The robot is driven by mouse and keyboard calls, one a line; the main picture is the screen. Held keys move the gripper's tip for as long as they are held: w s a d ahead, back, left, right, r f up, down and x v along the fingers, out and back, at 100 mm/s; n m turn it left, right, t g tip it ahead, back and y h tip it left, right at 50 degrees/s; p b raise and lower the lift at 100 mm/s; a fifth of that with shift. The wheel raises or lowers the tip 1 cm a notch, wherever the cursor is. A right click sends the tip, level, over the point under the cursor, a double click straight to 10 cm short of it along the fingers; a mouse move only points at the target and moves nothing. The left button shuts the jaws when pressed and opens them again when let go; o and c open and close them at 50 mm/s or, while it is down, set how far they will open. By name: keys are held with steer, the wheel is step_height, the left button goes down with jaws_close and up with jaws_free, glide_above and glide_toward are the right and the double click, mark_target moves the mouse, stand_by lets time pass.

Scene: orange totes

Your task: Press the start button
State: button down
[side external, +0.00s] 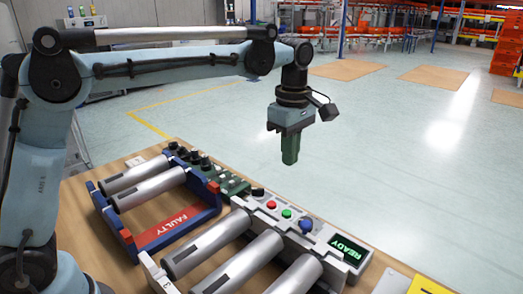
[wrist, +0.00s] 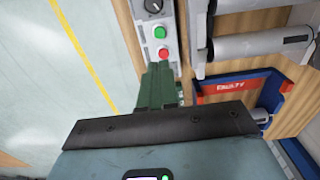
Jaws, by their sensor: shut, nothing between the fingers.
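A light grey control panel carries a green button (side external: 287,213) and a red button (side external: 271,204); no label is readable on either. In the wrist view the green button (wrist: 159,32) lies above the red button (wrist: 163,55). My gripper (side external: 289,162) points down with its green fingers together and empty. It hangs in the air above and behind the panel, touching nothing. In the wrist view my gripper (wrist: 158,66) has its fingertips just below the red button in the picture, with the green button farther up. Both buttons show unobstructed.
A blue and red rack marked FAULTY (side external: 172,231) stands to the left. Open floor lies behind the table.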

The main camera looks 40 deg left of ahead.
mark_target(287, 212)
step_height(287, 212, down, 14)
steer(key=shift+r, duration=0.25)
stand_by(0.3)
steer(key=shift+f, duration=0.95)
steer(key=shift+w, duration=0.1)
step_height(287, 212, up, 15)
stand_by(0.3)
steer(key=shift+r, duration=0.15)
